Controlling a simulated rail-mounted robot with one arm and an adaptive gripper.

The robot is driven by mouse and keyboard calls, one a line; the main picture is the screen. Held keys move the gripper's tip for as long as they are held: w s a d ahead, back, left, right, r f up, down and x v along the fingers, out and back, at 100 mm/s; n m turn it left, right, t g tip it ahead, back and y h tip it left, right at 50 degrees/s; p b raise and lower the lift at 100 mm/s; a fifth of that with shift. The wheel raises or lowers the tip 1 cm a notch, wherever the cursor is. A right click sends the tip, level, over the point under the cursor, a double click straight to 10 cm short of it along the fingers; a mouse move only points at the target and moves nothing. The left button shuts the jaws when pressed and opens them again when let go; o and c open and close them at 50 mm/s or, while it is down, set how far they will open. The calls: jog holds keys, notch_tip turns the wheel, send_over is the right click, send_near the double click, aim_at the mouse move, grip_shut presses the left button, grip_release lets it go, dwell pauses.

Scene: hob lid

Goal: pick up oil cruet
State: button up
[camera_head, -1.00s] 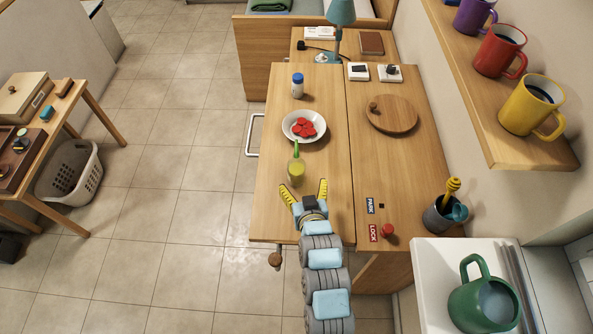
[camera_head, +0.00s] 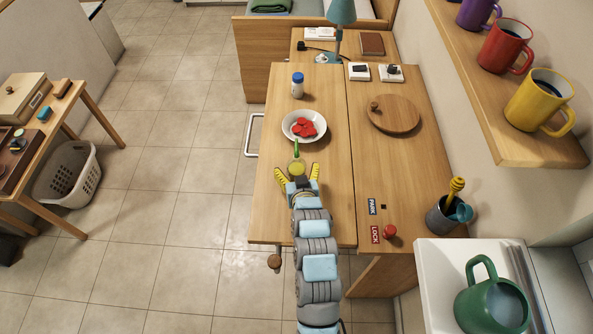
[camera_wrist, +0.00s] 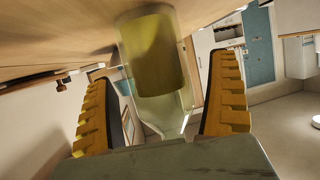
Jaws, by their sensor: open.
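The oil cruet (camera_head: 297,167) is a small clear bottle with yellow-green oil and a green spout. It stands on the wooden table, just in front of the white plate. My gripper (camera_head: 297,174) is open, with its yellow fingers on either side of the cruet. In the wrist view the cruet (camera_wrist: 158,65) appears upside down between the two ridged fingers of my gripper (camera_wrist: 168,105), with gaps visible on both sides. The cruet's lower part is partly hidden by my gripper in the head view.
A blue-capped bottle (camera_head: 297,86) stands farther back. A round wooden lid (camera_head: 398,118) lies to the right. The table's left part (camera_head: 268,200) is clear.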

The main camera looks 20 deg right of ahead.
aim_at(298, 165)
jog(key=shift+w, duration=0.25)
jog(key=c, duration=1.3)
jog(key=shift+c, duration=0.2)
jog(key=r, duration=0.3)
jog(key=r+p, duration=0.1)
jog(key=shift+s+r, duration=0.15)
jog(key=shift+s, duration=0.2)
jog(key=s+r, duration=0.2)
jog(key=s+a+r+p, duration=0.1)
jog(key=s+r, duration=0.1)
jog(key=r, duration=0.1)
jog(key=shift+s+a+r+p, duration=0.2)
jog(key=shift+s+p, duration=0.1)
jog(key=shift+s, duration=0.1)
jog(key=p+v, duration=0.8)
jog(key=v, duration=0.1)
jog(key=shift+a+f, duration=0.15)
jog(key=shift+a, duration=0.05)
